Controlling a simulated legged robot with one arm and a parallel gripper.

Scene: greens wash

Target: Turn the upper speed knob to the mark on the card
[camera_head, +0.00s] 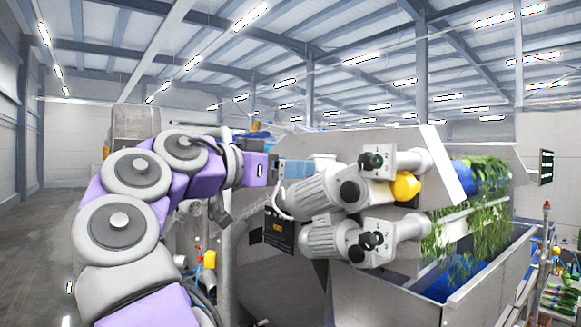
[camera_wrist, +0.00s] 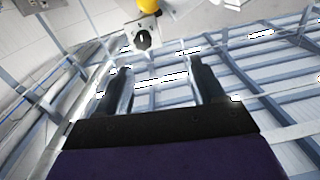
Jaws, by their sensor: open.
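The upper speed knob (camera_head: 371,161) is a black knob on a pale square plate at the end of the upper grey motor unit. A black knob on a pale plate, likely the same one (camera_wrist: 143,40), shows beyond my fingertips in the wrist view. The lower knob (camera_head: 371,240) sits on a similar unit below. My gripper (camera_wrist: 160,75) is open and empty, its two dark fingers apart. In the head view my gripper (camera_head: 275,169) is left of the upper knob, apart from it. A dark card-like panel (camera_head: 280,232) hangs left of the motors; its markings are too small to read.
A yellow round part (camera_head: 406,186) sits right beside the upper knob. Grey motors (camera_head: 322,192) stick out toward me. A metal wash tank (camera_head: 385,300) with greens (camera_head: 463,225) stands at right. A dark screen (camera_head: 546,167) is at far right. The floor at left is clear.

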